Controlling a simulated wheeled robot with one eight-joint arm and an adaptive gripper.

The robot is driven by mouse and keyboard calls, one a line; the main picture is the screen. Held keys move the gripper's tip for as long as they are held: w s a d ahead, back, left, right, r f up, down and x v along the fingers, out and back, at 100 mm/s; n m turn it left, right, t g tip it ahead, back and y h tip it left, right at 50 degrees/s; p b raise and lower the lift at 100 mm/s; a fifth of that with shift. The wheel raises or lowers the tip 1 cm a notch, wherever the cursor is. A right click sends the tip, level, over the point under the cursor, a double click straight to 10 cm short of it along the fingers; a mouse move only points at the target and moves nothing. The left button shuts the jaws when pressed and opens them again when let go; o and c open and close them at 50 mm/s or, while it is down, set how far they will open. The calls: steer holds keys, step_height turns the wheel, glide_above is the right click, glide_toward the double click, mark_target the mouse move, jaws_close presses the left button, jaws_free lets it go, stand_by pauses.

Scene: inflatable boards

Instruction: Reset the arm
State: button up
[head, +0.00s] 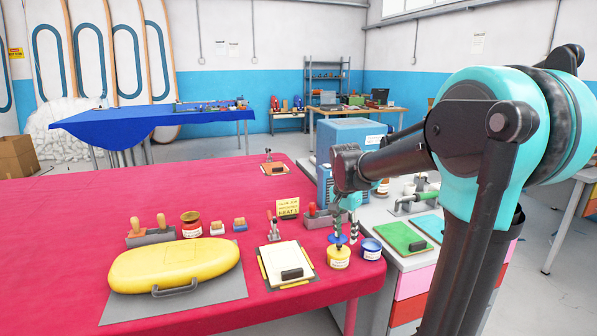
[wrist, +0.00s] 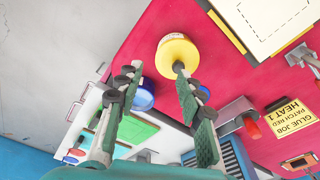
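My arm reaches in from the right of the head view, bent down over the near right corner of the red table (head: 80,215). My gripper (head: 346,232) points down above a yellow-bodied jar (head: 338,258) and beside a blue jar (head: 371,250). In the wrist view, the two fingers of my gripper (wrist: 156,72) stand apart with nothing held between them. The yellow jar (wrist: 176,52) lies just beyond the right fingertip, which overlaps its edge. The blue jar (wrist: 142,96) shows partly hidden behind the left finger. I cannot tell whether a fingertip touches either jar.
A yellow inflatable board (head: 175,264) lies on a grey mat. A blue machine (head: 347,135) and a side bench with green pads (head: 402,237) are close to my arm. Open floor lies right.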

steer(key=s+d+f+n+t, duration=0.1)
steer(key=s+d+f+n, duration=0.1)
steer(key=s+f+n, duration=0.2)
steer(key=s+d+f+n+t, duration=0.2)
steer(key=s+f+n, duration=0.3)
steer(key=s+f, duration=0.5)
steer(key=s, duration=0.5)
steer(key=shift+s+d+y, duration=0.15)
steer(key=shift+d+y, duration=0.15)
steer(key=shift+y, duration=0.1)
